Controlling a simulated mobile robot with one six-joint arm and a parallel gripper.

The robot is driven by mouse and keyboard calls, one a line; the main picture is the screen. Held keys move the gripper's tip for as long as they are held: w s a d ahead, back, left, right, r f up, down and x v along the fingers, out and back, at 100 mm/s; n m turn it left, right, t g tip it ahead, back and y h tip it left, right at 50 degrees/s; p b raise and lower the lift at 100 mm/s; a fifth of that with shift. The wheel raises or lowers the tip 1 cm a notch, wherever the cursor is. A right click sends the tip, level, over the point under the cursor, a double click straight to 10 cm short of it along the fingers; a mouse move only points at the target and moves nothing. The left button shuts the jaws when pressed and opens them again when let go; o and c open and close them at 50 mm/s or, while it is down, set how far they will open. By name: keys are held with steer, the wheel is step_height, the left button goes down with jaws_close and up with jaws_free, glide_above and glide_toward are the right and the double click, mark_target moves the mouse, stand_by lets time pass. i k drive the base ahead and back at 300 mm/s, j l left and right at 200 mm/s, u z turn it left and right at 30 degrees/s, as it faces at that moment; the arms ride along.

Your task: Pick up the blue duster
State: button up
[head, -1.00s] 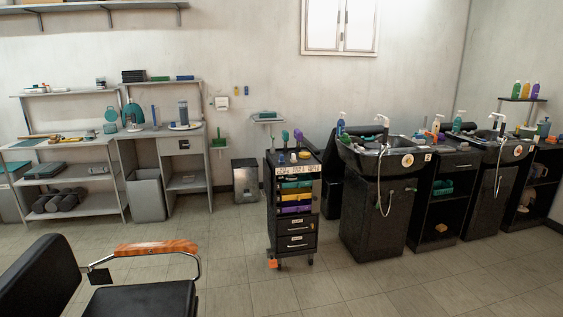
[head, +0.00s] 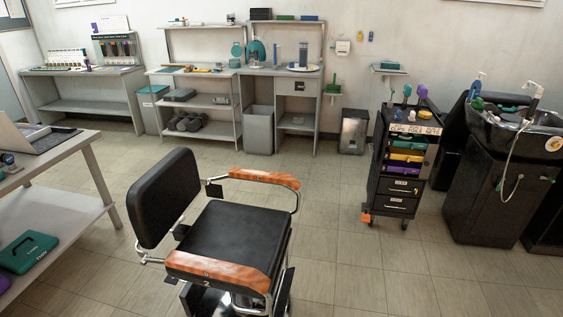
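I cannot make out the blue duster for certain; things are small at this distance. Several upright items with teal, blue-green and purple heads (head: 422,91) stand on top of the black trolley (head: 397,205), right of centre. A thin upright blue item (head: 277,55) stands on the grey desk (head: 268,72) at the back wall. Whether either place holds the duster I cannot tell. My gripper is not in view.
A black salon chair (head: 232,238) with orange armrests stands in the near middle. A black wash basin unit (head: 495,185) is at the right. Tiled floor (head: 335,215) is clear between chair and trolley.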

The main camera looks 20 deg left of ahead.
mark_target(398, 117)
steer(key=i+u, duration=0.1)
steer(key=i, duration=2)
steer(key=i+u, duration=0.1)
steer(key=i, duration=2)
steer(key=l, duration=0.1)
